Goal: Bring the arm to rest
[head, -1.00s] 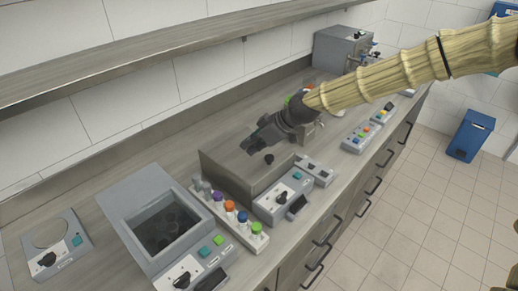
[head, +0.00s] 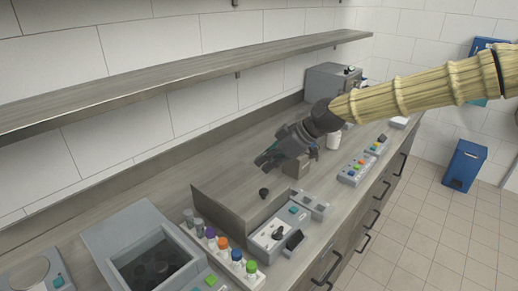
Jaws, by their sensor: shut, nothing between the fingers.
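My gripper (head: 270,158) is dark grey and hangs at the end of my tan-sleeved arm, which reaches in from the right. It is shut and empty. A clear gap to the box's knob shows in the picture. A white cup (head: 334,139) stands on the counter behind the wrist, partly hidden by the arm.
A grey basin unit (head: 145,250) and a rack of colour-capped bottles (head: 223,248) are in front. A control box (head: 280,234) and a button panel (head: 356,170) line the front edge. A shelf (head: 190,75) runs along the wall. A blue bin (head: 465,166) stands on the floor.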

